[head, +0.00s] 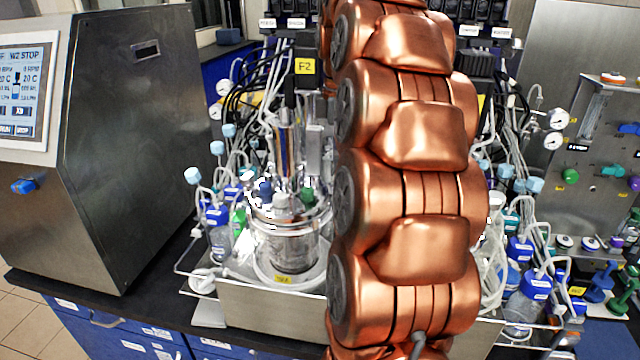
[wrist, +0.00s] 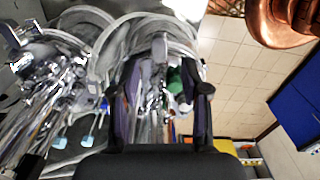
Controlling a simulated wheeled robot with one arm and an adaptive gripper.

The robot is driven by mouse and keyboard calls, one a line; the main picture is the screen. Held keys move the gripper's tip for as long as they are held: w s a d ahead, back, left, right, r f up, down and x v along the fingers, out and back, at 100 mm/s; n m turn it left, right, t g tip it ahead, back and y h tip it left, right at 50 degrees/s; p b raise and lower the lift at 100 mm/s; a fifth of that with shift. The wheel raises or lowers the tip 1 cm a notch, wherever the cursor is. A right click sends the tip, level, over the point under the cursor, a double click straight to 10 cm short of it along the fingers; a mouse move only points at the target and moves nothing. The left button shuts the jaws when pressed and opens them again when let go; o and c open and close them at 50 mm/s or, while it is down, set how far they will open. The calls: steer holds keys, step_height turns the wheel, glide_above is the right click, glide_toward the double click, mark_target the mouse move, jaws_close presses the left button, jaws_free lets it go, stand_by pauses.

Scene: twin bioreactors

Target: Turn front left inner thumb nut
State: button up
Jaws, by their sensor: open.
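The left glass bioreactor vessel (head: 285,246) stands upright in a metal tray, with a metal head plate (head: 288,212) crowded with ports, tubes and a tall steel cylinder. I cannot single out the front left inner thumb nut in either view. My gripper (wrist: 165,75) shows in the wrist view with its two dark fingers apart, open. Metal fittings and clear tubing lie behind and between the fingers; I cannot tell whether they touch. In the head view my copper arm covers the middle, and the gripper is not visible there.
A steel control cabinet (head: 135,130) with a screen stands at the left. Bottles with blue caps (head: 216,214) flank the vessel. White tubing (wrist: 95,22) loops close to the fingers in the wrist view. Tiled floor (wrist: 235,75) and a blue cabinet (wrist: 297,105) lie to the right there.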

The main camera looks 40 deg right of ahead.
step_height(320, 180, down, 4)
steer(key=shift+s+r+b, duration=0.1)
steer(key=shift+r+b, duration=0.05)
steer(key=shift+b, duration=0.6)
steer(key=shift+f+b, duration=0.3)
steer(key=shift+f, duration=0.45)
steer(key=shift+c, duration=0.3)
